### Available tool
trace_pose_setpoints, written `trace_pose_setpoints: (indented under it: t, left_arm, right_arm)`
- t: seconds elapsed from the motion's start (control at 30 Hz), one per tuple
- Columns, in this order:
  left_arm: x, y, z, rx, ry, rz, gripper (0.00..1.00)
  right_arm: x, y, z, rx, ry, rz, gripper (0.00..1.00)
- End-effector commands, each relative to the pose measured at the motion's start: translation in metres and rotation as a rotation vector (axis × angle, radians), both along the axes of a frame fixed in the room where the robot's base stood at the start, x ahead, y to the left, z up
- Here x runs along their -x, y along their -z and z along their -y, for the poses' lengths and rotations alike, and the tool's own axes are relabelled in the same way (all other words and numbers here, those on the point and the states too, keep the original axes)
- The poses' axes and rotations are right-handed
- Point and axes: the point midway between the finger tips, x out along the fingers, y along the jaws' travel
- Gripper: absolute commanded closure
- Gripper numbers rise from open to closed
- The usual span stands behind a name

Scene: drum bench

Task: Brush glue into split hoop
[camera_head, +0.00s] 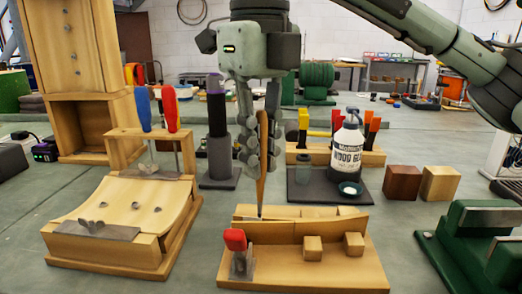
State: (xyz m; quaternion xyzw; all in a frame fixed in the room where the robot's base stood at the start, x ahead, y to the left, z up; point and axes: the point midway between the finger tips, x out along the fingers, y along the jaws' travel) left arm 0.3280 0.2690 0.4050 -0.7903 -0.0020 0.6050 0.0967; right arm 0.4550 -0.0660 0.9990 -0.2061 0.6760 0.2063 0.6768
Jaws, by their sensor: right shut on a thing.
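My right gripper (260,150) points down in the middle of the head view, its fingers shut on a slim brush (261,185) with an orange-brown handle. The brush hangs nearly upright, its tip at the left part of the pale wooden hoop piece (318,212). That piece lies in a wooden fixture (290,277) with a red-handled clamp (236,240) and two small blocks. I cannot tell whether the tip touches the wood, and the split itself is hard to make out. A white wood glue bottle (346,158) stands behind to the right. My left gripper is out of view.
A curved wooden form (130,205) with blue and red handled tools stands left. A dark post (217,140) is close left of the gripper. A small dish (350,189), wooden blocks (403,184) and a green fixture (485,245) lie right.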

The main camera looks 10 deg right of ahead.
Motion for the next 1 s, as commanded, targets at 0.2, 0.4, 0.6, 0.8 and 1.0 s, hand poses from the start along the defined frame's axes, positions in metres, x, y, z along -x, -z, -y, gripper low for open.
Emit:
trace_pose_setpoints:
  t: [0.2,0.4,0.6,0.8,1.0]
  left_arm:
    - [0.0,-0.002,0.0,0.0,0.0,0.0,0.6]
    - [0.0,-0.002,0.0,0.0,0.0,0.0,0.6]
    - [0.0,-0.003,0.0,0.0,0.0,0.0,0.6]
    - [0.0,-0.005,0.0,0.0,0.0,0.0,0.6]
    - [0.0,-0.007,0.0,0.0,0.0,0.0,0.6]
  right_arm:
    - [-0.004,0.0,-0.005,0.0,0.003,0.004,1.0]
    - [-0.004,0.0,-0.005,-0.002,0.004,0.005,1.0]
    - [-0.005,-0.001,-0.007,-0.003,0.003,0.004,1.0]
    - [-0.007,-0.001,-0.011,-0.003,0.004,0.005,1.0]
    - [-0.009,-0.001,-0.017,-0.003,0.003,0.004,1.0]
